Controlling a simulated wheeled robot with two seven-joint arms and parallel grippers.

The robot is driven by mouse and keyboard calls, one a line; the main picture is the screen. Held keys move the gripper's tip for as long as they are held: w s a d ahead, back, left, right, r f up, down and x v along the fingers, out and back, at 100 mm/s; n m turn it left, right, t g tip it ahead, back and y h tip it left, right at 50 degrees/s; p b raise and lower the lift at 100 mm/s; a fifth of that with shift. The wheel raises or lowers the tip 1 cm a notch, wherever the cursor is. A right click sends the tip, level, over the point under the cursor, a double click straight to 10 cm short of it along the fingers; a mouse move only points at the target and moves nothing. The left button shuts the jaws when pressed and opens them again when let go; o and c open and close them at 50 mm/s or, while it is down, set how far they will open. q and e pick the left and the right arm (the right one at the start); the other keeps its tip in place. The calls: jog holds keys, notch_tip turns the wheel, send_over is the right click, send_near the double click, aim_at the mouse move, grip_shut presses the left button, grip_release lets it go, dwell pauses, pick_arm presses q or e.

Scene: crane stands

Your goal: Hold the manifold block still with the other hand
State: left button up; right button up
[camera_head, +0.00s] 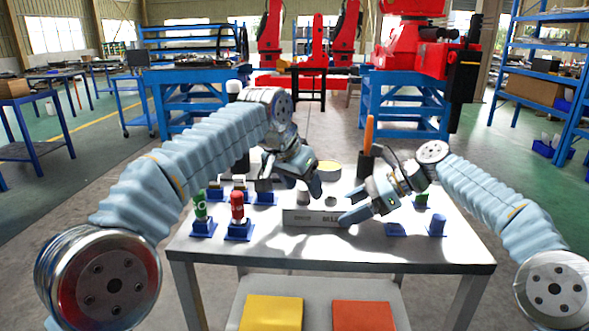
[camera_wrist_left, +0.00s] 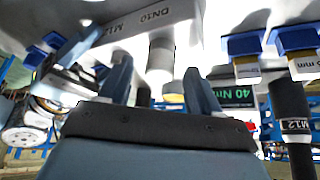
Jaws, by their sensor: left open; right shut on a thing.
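The manifold block (camera_head: 315,217) is a pale bar with a dark-lettered label, lying near the middle of the white table. In the left wrist view the block (camera_wrist_left: 150,25) reads "DN10" and "M12". My right gripper (camera_head: 349,207) is shut on the block's right end. My left gripper (camera_head: 290,186) is open above and behind the block. In its wrist view, the left fingers (camera_wrist_left: 157,78) stand apart, with a pale cylinder (camera_wrist_left: 161,55) beyond and between them. I cannot tell whether they touch it.
A red-topped piece (camera_head: 237,206) and a green one (camera_head: 200,207) stand in blue holders at left. A blue holder (camera_head: 437,224) is at right. An orange-handled tool (camera_head: 369,135) stands behind. A black M12 piece (camera_wrist_left: 292,115) shows in the wrist view. The front tabletop is clear.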

pick_arm(q)
jog(key=shift+w+d+f, duration=0.2)
jog(key=shift+w+f, duration=0.05)
jog(key=shift+f, duration=0.35)
jog(key=c, duration=1.1)
jog(key=o, duration=1.1)
